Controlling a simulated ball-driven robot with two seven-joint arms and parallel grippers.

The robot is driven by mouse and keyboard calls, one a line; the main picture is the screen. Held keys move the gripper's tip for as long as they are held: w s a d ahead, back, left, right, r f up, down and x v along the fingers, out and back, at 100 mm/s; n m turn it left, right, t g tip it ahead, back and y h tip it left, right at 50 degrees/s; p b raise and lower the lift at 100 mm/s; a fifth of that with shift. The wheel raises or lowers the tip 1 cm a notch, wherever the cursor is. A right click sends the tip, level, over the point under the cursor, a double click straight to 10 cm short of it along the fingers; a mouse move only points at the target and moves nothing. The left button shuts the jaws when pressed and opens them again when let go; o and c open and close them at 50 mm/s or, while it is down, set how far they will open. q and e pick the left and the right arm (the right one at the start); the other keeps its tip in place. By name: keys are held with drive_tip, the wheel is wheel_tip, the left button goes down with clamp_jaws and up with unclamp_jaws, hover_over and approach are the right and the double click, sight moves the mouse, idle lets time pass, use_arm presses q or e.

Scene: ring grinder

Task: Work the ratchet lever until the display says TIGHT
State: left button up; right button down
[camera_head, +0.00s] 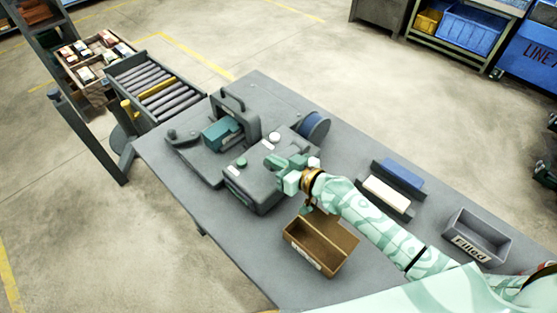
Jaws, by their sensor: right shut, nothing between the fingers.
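A dark grey machine stands on the grey table, with an upright handled frame (238,108) and a teal block (222,133) in it. In front of it is a grey box-shaped housing (255,183) with small pale knobs on top. My right gripper (276,161) is shut and empty, over the right part of this housing. I cannot tell whether it touches anything there. I cannot make out the ratchet lever for sure; the gripper may cover it. No readable display text shows. My left gripper is out of view.
A brown box (318,262) stands below my right forearm. A dark blue spool (314,127) is behind the housing. A holder with blue and white bars (388,196) and a grey "Filled" bin (476,237) are to the right. A roller conveyor (158,88) adjoins the table at left.

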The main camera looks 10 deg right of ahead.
drive_tip(key=v, duration=1)
drive_tip(key=shift+r, duration=0.3)
drive_tip(key=shift+s+a, duration=0.1)
drive_tip(key=shift+a, duration=0.05)
drive_tip(key=shift+s+f, duration=0.1)
idle(1.0)
